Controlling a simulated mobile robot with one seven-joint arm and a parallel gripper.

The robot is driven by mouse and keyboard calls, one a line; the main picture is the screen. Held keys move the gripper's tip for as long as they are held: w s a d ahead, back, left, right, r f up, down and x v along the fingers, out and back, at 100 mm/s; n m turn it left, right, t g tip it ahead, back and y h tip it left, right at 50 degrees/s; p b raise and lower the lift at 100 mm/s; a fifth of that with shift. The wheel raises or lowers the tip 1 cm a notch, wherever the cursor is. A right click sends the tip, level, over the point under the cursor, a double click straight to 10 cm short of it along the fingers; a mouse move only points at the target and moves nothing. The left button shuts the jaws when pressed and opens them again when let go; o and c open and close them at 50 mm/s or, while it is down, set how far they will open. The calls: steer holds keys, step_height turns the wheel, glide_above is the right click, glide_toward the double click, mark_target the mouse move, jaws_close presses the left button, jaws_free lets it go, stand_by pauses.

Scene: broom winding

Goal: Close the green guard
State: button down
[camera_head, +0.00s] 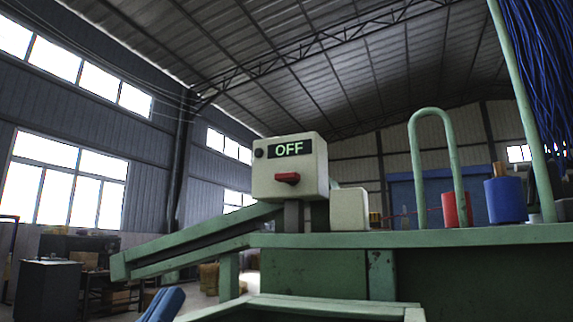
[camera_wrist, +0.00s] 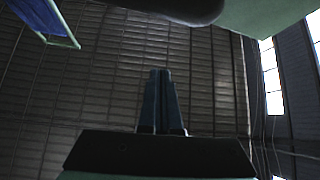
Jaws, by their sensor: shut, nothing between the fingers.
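A green machine (camera_head: 470,238) fills the right and centre of the head view. A flat green framed panel (camera_head: 300,305) at the bottom centre looks like the guard; its lower part is cut off by the picture edge. I cannot tell its hinge or how far it stands open. My gripper (camera_head: 178,292) shows as blue parallel fingers at the bottom left, just left of that panel and apart from it in the picture. In the wrist view my gripper (camera_wrist: 160,72) has its fingers together and empty, with the roof behind them.
A control box (camera_head: 290,165) reads OFF above a red switch (camera_head: 287,178). A sloping green chute (camera_head: 190,245) juts left. A green tube arch (camera_head: 413,150), a red spool (camera_head: 457,209), a blue spool (camera_head: 505,200) and blue bristles (camera_head: 540,70) are at right.

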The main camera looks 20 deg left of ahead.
steer(key=shift+f+b, duration=0.45)
steer(key=shift+f, duration=0.15)
steer(key=b+v, duration=0.1)
steer(key=v, duration=0.6)
steer(key=shift+s+b, duration=0.3)
steer(key=shift+b, duration=0.1)
steer(key=shift+s+f, duration=0.1)
steer(key=shift+f, duration=0.1)
